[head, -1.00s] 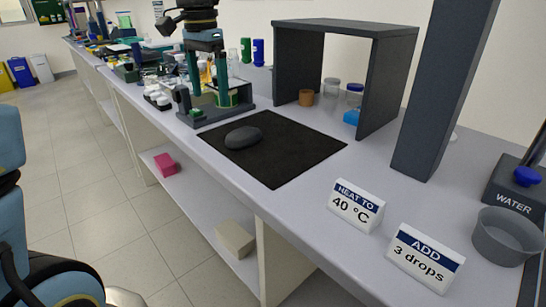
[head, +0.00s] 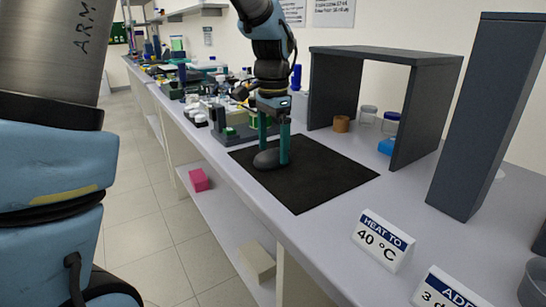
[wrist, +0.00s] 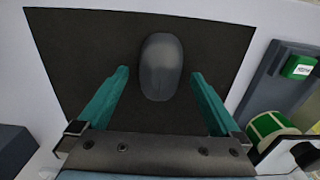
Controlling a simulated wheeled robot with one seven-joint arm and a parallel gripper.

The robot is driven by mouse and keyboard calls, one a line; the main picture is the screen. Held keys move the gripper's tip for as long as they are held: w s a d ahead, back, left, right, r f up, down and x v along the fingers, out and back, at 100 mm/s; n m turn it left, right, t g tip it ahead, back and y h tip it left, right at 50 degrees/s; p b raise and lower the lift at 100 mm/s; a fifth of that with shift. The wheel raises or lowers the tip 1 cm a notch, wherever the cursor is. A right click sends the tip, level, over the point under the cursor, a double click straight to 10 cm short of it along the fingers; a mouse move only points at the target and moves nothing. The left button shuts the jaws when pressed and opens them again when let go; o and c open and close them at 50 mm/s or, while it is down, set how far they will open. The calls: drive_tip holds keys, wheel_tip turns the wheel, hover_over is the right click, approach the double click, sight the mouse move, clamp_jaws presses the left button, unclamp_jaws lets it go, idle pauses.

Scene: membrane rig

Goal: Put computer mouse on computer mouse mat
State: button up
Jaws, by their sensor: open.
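The dark grey computer mouse (head: 268,160) rests on the black computer mouse mat (head: 318,180), near the mat's left corner in the head view. In the wrist view the mouse (wrist: 160,66) lies on the mat (wrist: 80,45), ahead of and between my two teal fingers. My gripper (head: 274,150) points down at the mouse. In the wrist view my gripper (wrist: 158,85) is open, with a gap between each finger and the mouse. The fingers hide part of the mouse in the head view.
A dark grey shelf frame (head: 388,52) stands behind the mat, with a dark pillar (head: 485,115) to its right. A "HEAT TO 40 °C" sign (head: 382,240) stands at the front. Green-topped equipment (wrist: 298,68) lies right of the mat in the wrist view.

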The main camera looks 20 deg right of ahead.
drive_tip(key=shift+f, duration=0.7)
drive_tip(key=c, duration=1.5)
